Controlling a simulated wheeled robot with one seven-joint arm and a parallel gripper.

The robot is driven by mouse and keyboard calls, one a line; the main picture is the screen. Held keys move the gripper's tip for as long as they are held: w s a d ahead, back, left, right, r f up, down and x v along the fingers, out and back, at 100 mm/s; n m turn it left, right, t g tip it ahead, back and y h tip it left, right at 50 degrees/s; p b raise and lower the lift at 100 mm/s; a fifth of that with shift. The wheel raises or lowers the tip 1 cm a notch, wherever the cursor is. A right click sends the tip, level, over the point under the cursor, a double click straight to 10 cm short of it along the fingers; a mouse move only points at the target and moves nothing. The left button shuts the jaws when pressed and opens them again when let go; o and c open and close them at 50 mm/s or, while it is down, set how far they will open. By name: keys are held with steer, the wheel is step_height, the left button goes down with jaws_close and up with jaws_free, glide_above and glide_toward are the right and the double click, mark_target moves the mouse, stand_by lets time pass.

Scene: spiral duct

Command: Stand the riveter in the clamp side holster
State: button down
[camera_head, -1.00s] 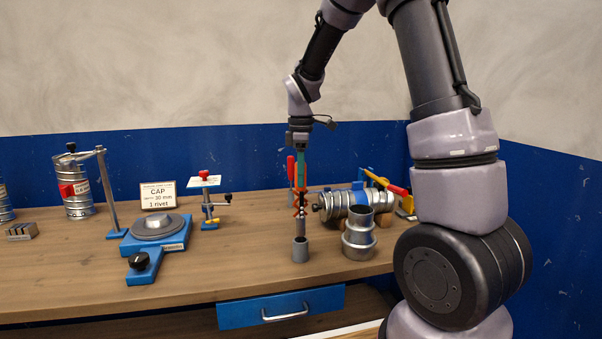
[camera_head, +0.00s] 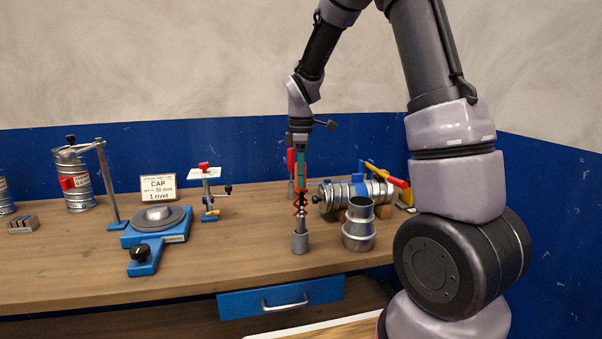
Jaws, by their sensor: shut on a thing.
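The riveter (camera_head: 300,188) is a slim upright tool with teal and orange parts and a dark and silver lower end. My gripper (camera_head: 301,150) points straight down and is shut on its upper part. A short grey cup-shaped holster (camera_head: 301,244) stands on the bench directly below. The riveter's lower end meets the holster's mouth and appears to be inside it; how deep is hidden by the wall. The riveter looks close to vertical.
A silver duct collar (camera_head: 358,228) stands close right of the holster. Behind it lies a silver duct (camera_head: 355,194) with red and yellow handles nearby. A red-handled tool (camera_head: 291,162) stands just behind the riveter. A blue turntable fixture (camera_head: 157,222) is left; bench between is clear.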

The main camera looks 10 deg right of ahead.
steer(key=shift+f, duration=1.1)
steer(key=shift+c, duration=2)
jaws_free()
step_height(320, 180, up, 11)
steer(key=shift+f, duration=0.1)
